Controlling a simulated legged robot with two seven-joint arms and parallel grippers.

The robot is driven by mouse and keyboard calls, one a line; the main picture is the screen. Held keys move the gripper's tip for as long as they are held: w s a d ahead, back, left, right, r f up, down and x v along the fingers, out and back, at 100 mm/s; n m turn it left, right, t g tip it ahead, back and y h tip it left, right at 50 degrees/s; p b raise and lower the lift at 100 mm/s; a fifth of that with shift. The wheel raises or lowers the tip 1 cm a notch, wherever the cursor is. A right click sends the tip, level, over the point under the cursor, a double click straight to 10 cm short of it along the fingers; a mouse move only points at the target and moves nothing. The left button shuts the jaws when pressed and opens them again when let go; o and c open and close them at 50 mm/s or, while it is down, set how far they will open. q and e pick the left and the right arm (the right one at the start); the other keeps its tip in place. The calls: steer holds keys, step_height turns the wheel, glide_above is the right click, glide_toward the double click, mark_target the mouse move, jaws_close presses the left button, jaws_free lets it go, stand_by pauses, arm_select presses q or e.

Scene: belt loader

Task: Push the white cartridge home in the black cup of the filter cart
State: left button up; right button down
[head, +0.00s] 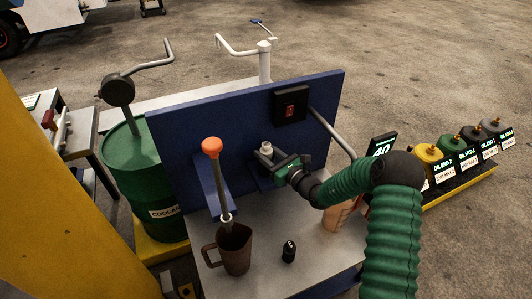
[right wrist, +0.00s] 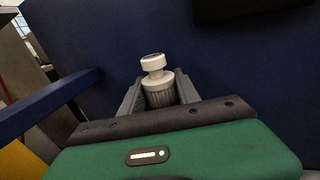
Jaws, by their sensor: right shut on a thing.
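The white cartridge (head: 266,148) stands upright in front of the blue panel of the cart (head: 240,105). In the right wrist view the cartridge (right wrist: 154,64) shows a round white top and a ribbed, greyer body. My right gripper (head: 270,162) is shut on the cartridge, one finger on each side of its ribbed body. The lower end of the cartridge is hidden by the gripper in both views. I cannot make out the black cup, so I cannot tell how the cartridge sits in it. My left gripper is not in view.
A brown jug (head: 235,253) and a small black bottle (head: 288,252) stand on the grey cart top. An orange-knobbed lever (head: 211,146) rises left of my gripper. A black switch box (head: 290,104) is on the panel. A green drum (head: 143,185) stands left.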

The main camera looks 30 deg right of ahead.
steer(key=shift+s+f, duration=0.1)
steer(key=shift+f, duration=0.3)
stand_by(0.3)
steer(key=shift+r, duration=0.15)
stand_by(0.5)
steer(key=shift+s+a+p, duration=0.1)
steer(key=shift+p, duration=0.2)
steer(key=shift+a+p, duration=0.15)
steer(key=shift+p, duration=0.2)
stand_by(0.6)
